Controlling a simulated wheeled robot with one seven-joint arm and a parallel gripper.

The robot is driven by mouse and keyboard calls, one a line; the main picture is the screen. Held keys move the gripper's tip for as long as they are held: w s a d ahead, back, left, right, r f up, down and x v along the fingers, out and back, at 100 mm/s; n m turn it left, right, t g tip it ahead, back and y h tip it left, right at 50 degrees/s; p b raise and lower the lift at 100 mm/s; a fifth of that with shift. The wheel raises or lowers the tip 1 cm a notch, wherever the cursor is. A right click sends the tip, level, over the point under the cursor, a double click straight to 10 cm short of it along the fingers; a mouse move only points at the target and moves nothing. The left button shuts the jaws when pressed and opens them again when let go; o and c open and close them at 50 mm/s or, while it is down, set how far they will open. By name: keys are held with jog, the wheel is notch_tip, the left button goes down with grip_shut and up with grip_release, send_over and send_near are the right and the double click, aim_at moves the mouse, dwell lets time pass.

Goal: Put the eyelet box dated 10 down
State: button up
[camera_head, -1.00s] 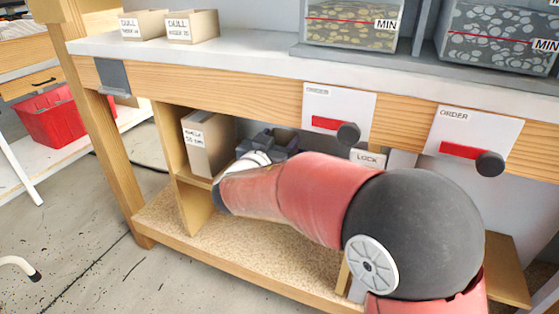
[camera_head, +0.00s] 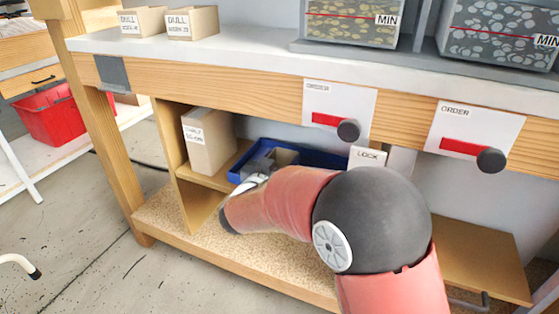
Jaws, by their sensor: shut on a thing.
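My gripper (camera_head: 268,162) is grey and reaches into the shelf bay under the bench. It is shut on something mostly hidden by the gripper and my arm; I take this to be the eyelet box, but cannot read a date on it. The gripper is at a blue tray (camera_head: 322,157) on the shelf; whether the held thing touches the tray cannot be told. A tan box (camera_head: 212,147) with a white label stands upright on the same shelf, left of my gripper. Its small lettering is unclear.
Two labelled open boxes (camera_head: 142,21) (camera_head: 193,22) stand on the bench top (camera_head: 240,47). Clear bins (camera_head: 350,24) hold eyelets. Two ORDER cards (camera_head: 339,98) (camera_head: 475,133) with red levers hang on the front. A LOCK label (camera_head: 367,157) is right of the tray.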

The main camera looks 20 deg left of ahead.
jog(key=shift+f, duration=0.15)
jog(key=o, duration=1)
jog(key=shift+r+p, duration=0.3)
jog(key=shift+p, duration=0.1)
jog(key=s+b, duration=0.1)
jog(key=s, duration=1.1)
jog(key=shift+a+f, duration=0.15)
jog(key=shift+a, duration=0.3)
